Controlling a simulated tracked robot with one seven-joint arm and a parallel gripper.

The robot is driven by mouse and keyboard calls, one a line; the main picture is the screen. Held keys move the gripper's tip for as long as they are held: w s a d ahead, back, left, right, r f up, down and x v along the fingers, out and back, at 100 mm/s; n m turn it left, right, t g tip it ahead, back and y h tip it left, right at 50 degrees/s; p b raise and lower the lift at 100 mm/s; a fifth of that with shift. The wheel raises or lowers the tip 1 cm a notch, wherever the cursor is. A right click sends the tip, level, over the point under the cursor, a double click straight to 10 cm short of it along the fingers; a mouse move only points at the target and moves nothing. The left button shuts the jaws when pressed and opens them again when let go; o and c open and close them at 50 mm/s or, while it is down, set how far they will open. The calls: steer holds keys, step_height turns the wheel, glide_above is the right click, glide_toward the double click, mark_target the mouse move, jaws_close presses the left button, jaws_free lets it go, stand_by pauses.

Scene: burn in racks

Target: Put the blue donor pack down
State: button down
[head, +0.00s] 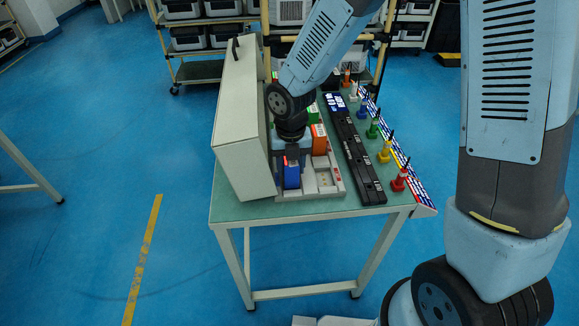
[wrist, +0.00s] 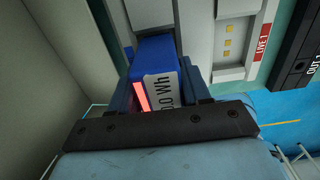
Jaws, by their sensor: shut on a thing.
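The blue donor pack (head: 292,176) is at the near left part of the pale rack (head: 312,195) on the bench. My gripper (head: 290,156) is above it, pointing down and shut on it. In the wrist view the blue pack (wrist: 153,60) sits between the two fingers of my gripper (wrist: 155,88). Its white label, partly reading "0 Wh", and a red glowing strip face the camera. I cannot tell whether its underside touches the rack. The arm hides part of the rack behind it.
A tall grey case (head: 240,120) stands close on the left. An orange pack (head: 319,139) and a green pack (head: 313,113) stand in the rack. A black strip (head: 352,150) and several coloured plugs, including a red one (head: 398,181), lie to the right. Floor ahead of the bench is clear.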

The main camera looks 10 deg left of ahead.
steer(key=shift+f, duration=0.45)
steer(key=c, duration=0.5)
jaws_free()
steer(key=shift+f, duration=0.1)
step_height(320, 180, up, 12)
steer(key=shift+r, duration=0.15)
